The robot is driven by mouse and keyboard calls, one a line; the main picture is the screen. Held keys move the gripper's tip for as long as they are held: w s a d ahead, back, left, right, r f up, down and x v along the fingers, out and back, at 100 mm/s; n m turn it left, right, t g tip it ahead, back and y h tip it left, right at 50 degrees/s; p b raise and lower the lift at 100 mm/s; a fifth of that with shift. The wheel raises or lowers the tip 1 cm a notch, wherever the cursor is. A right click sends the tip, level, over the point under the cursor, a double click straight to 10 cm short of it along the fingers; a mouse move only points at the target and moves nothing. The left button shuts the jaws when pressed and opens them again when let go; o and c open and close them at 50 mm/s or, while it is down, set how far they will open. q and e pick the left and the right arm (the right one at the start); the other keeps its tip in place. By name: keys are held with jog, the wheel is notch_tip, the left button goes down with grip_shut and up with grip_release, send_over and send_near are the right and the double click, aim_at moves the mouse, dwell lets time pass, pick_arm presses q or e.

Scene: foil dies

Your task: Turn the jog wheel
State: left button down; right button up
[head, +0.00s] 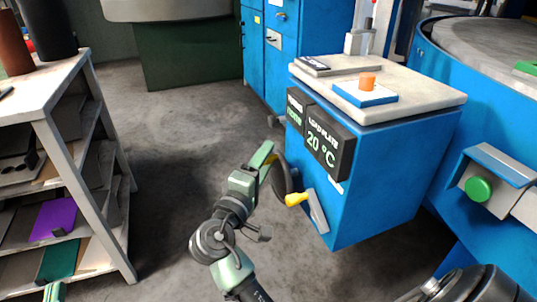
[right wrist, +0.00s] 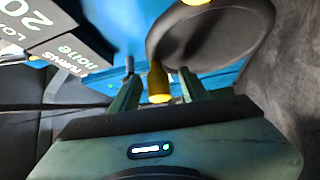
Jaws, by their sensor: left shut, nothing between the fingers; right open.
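The jog wheel (head: 281,178) is a dark disc on the side of the blue cabinet, partly hidden by my right gripper (head: 267,159). In the right wrist view the wheel (right wrist: 212,40) fills the upper right, and its yellow handle (right wrist: 158,82) stands between the fingers of the right gripper (right wrist: 161,80). The fingers are open on both sides of the handle, with gaps visible. My left gripper (head: 54,291) shows only as a green tip at the bottom left edge; it is shut and empty, far from the wheel.
A shelf unit (head: 88,170) stands left; the floor (head: 195,125) between is clear.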

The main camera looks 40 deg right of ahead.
jog(key=shift+s+a+r, duration=0.1)
jog(key=shift+a, duration=0.05)
jog(key=shift+c, duration=0.6)
grip_shut()
dwell(0.6)
